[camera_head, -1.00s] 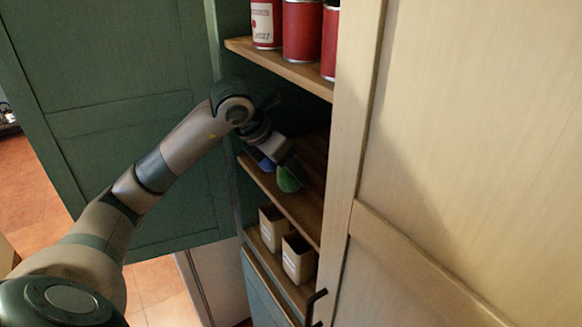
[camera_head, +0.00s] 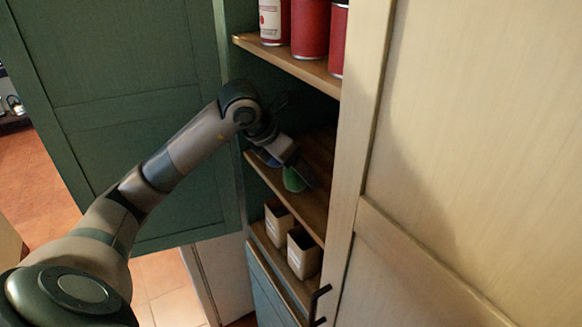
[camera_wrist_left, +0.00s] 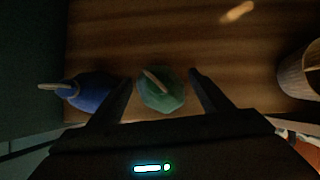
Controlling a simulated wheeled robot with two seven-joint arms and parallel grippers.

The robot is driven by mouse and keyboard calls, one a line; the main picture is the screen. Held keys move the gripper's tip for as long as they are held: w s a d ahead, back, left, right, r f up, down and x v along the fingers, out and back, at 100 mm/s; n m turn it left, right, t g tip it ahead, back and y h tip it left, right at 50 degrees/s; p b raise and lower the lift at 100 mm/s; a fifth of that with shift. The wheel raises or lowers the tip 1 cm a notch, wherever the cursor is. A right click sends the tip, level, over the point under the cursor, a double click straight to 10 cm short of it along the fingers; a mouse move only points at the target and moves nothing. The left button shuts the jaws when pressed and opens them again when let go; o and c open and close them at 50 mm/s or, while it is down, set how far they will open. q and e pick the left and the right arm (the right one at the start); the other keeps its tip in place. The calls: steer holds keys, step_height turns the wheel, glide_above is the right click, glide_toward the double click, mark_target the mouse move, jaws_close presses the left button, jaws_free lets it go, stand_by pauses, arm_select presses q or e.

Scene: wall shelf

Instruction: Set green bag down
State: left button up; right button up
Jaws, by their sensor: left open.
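The green bag (camera_head: 293,180) rests on the middle wooden shelf in the head view, near its front edge. In the left wrist view the green bag (camera_wrist_left: 161,92) has a tan strip on top and lies between the two fingers. My left gripper (camera_wrist_left: 164,82) is open, with one finger on each side of the bag and small gaps showing. In the head view the left gripper (camera_head: 297,172) is dark and partly hides the bag. My right gripper is in neither view.
A blue bag (camera_wrist_left: 90,94) lies just left of my fingers on the shelf. A tan container (camera_wrist_left: 298,75) stands at the right. Red cans (camera_head: 310,28) are on the shelf above, and beige boxes (camera_head: 304,252) below. A cream door (camera_head: 470,130) closes off the right.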

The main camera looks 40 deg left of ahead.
arm_select(q)
steer(key=shift+r, duration=0.1)
steer(key=shift+s+a+r, duration=0.15)
steer(key=shift+s+r, duration=0.05)
steer(key=shift+r, duration=0.1)
steer(key=b+v, duration=0.2)
steer(key=v, duration=0.2)
steer(key=shift+b, duration=0.3)
steer(key=s+a+b, duration=0.3)
steer(key=s+b, duration=0.4)
steer(key=s, duration=0.4)
steer(key=shift+s+a, duration=0.3)
steer(key=shift+r, duration=0.1)
